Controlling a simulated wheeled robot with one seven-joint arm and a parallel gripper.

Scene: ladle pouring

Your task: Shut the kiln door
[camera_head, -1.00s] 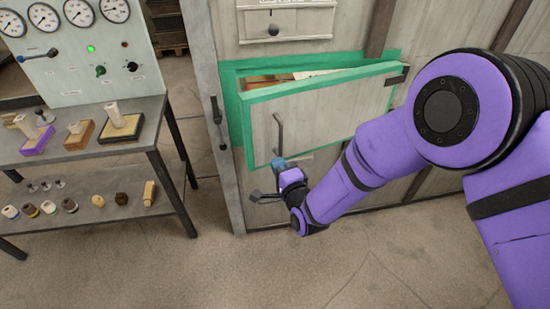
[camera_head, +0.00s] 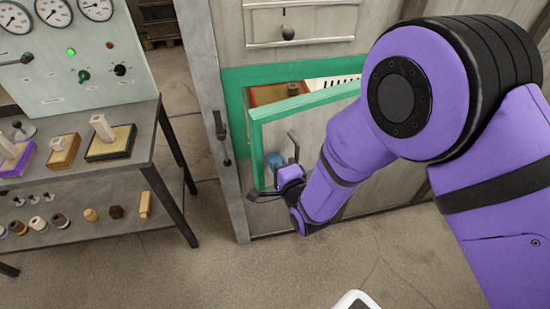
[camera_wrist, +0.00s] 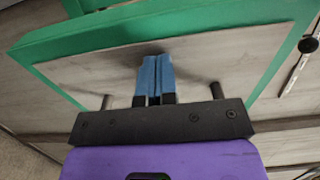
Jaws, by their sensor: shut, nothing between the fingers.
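The kiln door (camera_head: 311,127) is a grey panel with a green edge, standing ajar in the green frame (camera_head: 234,112). A gap shows along its top and left. Its dark bar handle (camera_head: 294,146) is on the outer face. My gripper (camera_head: 274,161) has its blue fingers together and empty, low on the door's outer face by the handle. In the wrist view the fingertips (camera_wrist: 156,60) point at the door panel (camera_wrist: 215,55), at or very near it, between two dark posts. Whether they touch is unclear. My arm hides the door's right part.
Inside the kiln, a tray with small items (camera_head: 270,93) shows through the gap. At left stands a metal table (camera_head: 172,150) with blocks and small pieces on two levels, below a gauge panel (camera_head: 95,60). The floor in front is clear.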

